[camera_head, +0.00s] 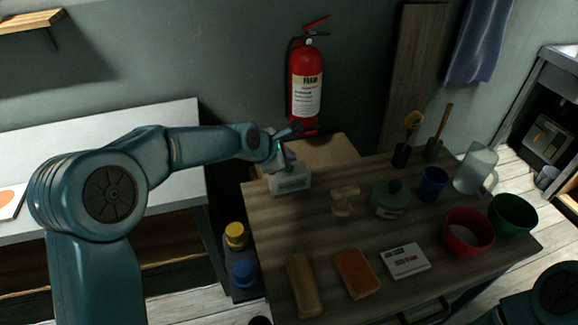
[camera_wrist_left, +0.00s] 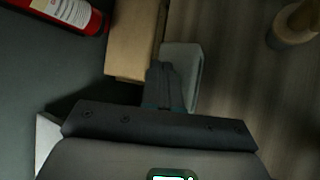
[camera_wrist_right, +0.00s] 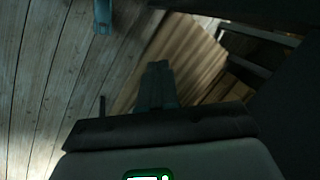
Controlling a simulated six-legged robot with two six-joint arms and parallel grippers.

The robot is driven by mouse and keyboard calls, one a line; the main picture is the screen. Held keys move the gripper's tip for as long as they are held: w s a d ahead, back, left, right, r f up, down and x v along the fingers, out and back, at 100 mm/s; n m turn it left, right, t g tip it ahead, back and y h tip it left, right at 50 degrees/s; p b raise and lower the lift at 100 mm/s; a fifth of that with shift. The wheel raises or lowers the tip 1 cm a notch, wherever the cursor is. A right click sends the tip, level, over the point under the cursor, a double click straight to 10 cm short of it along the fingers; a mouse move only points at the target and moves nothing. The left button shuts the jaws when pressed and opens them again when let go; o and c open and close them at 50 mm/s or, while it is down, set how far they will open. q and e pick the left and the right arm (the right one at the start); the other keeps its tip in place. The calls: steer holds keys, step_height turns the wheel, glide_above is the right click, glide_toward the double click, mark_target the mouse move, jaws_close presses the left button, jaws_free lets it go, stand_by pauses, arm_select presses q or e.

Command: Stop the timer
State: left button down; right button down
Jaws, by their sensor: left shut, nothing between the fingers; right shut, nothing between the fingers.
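A small pale grey box (camera_head: 290,181) with a printed front stands at the back left corner of the wooden table; it looks like the timer, but its markings are too small to read. In the left wrist view the grey box (camera_wrist_left: 185,62) lies just beyond and partly behind the fingertips. My left gripper (camera_head: 284,160) is shut and empty, right above or at the top of this box; I cannot tell whether they touch. My right gripper (camera_wrist_right: 156,66) is shut and empty, seen in the right wrist view, away from the box.
The wooden table (camera_head: 330,240) also holds a lidded jar (camera_head: 390,198), a blue cup (camera_head: 433,184), a red bowl (camera_head: 468,232), a green bowl (camera_head: 513,215) and an orange block (camera_head: 357,273). A cardboard box (camera_head: 335,152) stands behind the table, below a fire extinguisher (camera_head: 305,85).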

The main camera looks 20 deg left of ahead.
stand_by(0.3)
arm_select(q)
steer(key=shift+f, duration=0.1)
steer(key=shift+s+f, duration=0.1)
steer(key=shift+f, duration=0.2)
steer(key=shift+f+b, duration=0.3)
steer(key=shift+f, duration=0.2)
stand_by(1.0)
steer(key=shift+r+p, duration=0.9)
steer(key=shift+p, duration=0.1)
